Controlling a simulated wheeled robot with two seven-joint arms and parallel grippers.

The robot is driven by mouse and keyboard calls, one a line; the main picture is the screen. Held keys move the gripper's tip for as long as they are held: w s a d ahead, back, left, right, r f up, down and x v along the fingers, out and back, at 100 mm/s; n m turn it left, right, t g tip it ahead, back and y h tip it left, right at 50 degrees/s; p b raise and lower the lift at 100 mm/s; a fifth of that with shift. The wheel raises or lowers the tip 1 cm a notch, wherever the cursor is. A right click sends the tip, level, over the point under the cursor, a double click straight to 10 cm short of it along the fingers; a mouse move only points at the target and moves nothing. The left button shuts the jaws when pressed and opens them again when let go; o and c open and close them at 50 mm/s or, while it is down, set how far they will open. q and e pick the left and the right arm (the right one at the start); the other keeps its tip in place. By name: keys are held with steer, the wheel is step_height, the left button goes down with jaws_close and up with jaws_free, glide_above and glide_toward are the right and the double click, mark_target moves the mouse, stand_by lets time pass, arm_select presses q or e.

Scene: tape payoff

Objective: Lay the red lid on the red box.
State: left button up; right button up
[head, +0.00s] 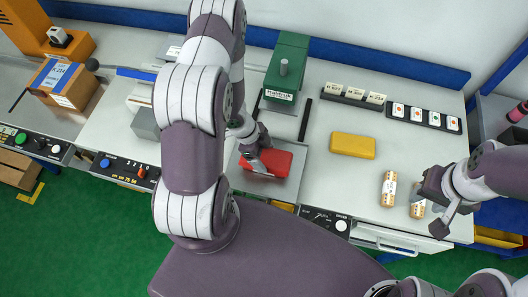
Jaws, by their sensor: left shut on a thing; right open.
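A red block-like shape (279,163) sits over a grey metal plate (290,188) in the middle of the bench, in front of a green machine. My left gripper (257,167) reaches down onto it and is shut on the red lid. I cannot tell lid and red box apart in this view, nor whether they touch; my gripper and arm hide part of the red shape. My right gripper (428,205) is open at the right of the bench, beside a patterned roll (417,207).
The green machine (287,68) stands behind the plate. A yellow block (352,145) lies to the right, with another patterned roll (388,188) nearer the front. Label strips (424,117) line the back. A cardboard box (65,82) is at far left. Bench between plate and rolls is clear.

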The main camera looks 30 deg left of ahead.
arm_select(q)
steer(key=shift+f, duration=0.15)
steer(key=shift+f, duration=0.2)
stand_by(0.3)
steer(key=o, duration=0.9)
steer(key=p+v, duration=0.2)
steer(key=v, duration=1)
steer(key=shift+a+r+p, duration=0.1)
steer(key=shift+r+p, duration=0.2)
steer(key=shift+p, duration=0.05)
